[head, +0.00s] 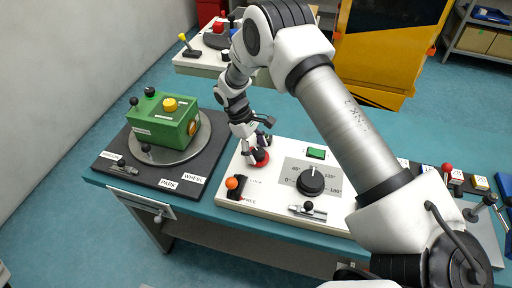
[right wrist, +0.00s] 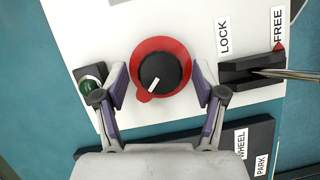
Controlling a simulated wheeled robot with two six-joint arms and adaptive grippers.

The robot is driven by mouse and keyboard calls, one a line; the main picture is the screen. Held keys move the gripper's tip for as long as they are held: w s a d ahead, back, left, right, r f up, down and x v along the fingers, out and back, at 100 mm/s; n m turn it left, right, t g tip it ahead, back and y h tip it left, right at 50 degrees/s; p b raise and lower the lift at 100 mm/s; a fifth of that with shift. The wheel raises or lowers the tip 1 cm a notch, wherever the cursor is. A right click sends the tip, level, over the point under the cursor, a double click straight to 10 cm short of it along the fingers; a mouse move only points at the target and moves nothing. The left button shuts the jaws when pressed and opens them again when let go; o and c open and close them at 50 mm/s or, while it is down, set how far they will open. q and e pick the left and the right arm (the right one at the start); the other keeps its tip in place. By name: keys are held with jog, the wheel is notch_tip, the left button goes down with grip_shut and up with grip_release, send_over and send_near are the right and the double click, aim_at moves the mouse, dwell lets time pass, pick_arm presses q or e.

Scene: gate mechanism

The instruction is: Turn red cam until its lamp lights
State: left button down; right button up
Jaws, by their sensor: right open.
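The red cam (right wrist: 182,48) is a red disc with a small lobe at its lower left and a black knob (right wrist: 165,70) with a white mark on top. In the head view the red cam (head: 262,160) shows partly under my right gripper (head: 258,147). In the right wrist view my right gripper (right wrist: 160,92) is open, one finger on each side of the cam with gaps visible. A round dark green piece (right wrist: 91,86), perhaps the lamp, sits left of the cam and looks unlit; the left finger is close by. My left gripper is not in view.
The white panel (head: 262,211) also carries an orange-knobbed lever (head: 232,184) by LOCK and FREE labels, a black dial (head: 310,181) and a green button (head: 316,153). A green box (head: 163,125) stands on a round plate to the left.

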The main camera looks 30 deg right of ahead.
jog(key=c, duration=1.1)
jog(key=shift+c, duration=0.2)
jog(key=m, duration=0.2)
jog(key=m+y, duration=0.1)
jog(key=m, duration=0.1)
jog(key=shift+d+g+y+b, duration=0.15)
jog(key=shift+g+y+b, duration=0.15)
jog(key=shift+b, duration=0.05)
jog(key=shift+d+m+y, duration=0.1)
jog(key=shift+m+y, duration=0.8)
jog(key=shift+m, duration=1.5)
jog(key=o, duration=1.1)
jog(key=shift+o, duration=0.2)
